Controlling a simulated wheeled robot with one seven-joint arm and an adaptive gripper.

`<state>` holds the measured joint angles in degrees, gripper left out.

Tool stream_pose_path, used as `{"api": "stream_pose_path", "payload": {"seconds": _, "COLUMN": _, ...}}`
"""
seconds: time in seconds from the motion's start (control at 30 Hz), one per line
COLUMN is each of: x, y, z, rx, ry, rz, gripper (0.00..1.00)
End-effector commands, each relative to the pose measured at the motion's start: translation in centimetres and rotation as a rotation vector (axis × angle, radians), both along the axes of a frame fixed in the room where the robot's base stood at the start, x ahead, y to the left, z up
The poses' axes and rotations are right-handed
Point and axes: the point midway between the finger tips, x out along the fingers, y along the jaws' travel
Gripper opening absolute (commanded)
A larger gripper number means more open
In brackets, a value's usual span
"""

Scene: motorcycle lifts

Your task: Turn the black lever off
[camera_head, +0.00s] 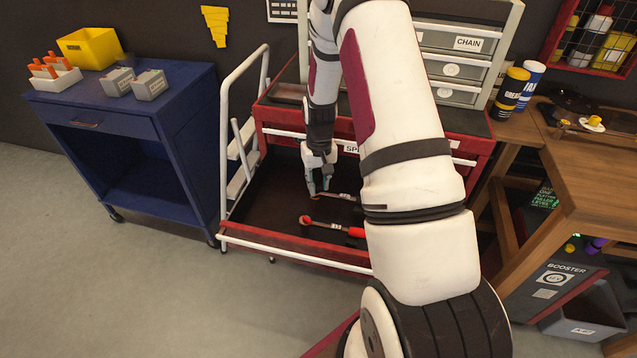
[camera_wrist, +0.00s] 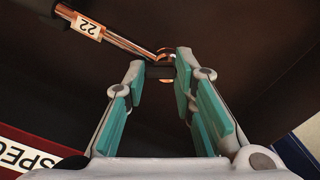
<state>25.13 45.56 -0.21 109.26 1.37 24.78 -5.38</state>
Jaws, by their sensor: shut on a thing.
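My gripper (camera_head: 318,186) reaches down into the open red drawer (camera_head: 290,246). In the wrist view its teal-padded fingers (camera_wrist: 160,68) are closed on the end of a metal tool labelled 22 (camera_wrist: 122,40). The tool has a copper-coloured shaft and a dark handle (camera_wrist: 40,8) at the upper left. In the head view this tool (camera_head: 342,196) lies just right of my fingertips. A dark piece shows between the fingertips; whether it is part of the tool I cannot tell. I cannot make out a separate black lever.
A red-handled tool (camera_head: 328,226) lies nearer the drawer's front. A white rail frame (camera_head: 238,150) borders the drawer's left. A blue cabinet (camera_head: 135,125) stands left, a wooden bench (camera_head: 585,165) right. The grey floor in front is clear.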

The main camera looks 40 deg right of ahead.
Motion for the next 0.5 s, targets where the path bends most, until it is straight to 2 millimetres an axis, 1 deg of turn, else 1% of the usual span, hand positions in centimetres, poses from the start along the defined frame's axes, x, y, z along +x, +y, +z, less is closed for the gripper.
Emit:
{"api": "stream_pose_path", "payload": {"seconds": 0.27, "x": 0.04, "y": -0.04, "z": 0.01, "rx": 0.0, "ry": -0.001, "rz": 0.0, "gripper": 0.0}}
{"api": "stream_pose_path", "payload": {"seconds": 0.3, "x": 0.04, "y": -0.04, "z": 0.01, "rx": 0.0, "ry": -0.001, "rz": 0.0, "gripper": 0.33}}
{"api": "stream_pose_path", "payload": {"seconds": 0.33, "x": 0.04, "y": -0.03, "z": 0.01, "rx": 0.0, "ry": -0.001, "rz": 0.0, "gripper": 0.4}}
{"api": "stream_pose_path", "payload": {"seconds": 0.37, "x": 0.04, "y": -0.03, "z": 0.01, "rx": 0.0, "ry": -0.001, "rz": 0.0, "gripper": 0.45}}
{"api": "stream_pose_path", "payload": {"seconds": 0.5, "x": 0.03, "y": -0.02, "z": 0.01, "rx": 0.0, "ry": -0.001, "rz": 0.0, "gripper": 0.45}}
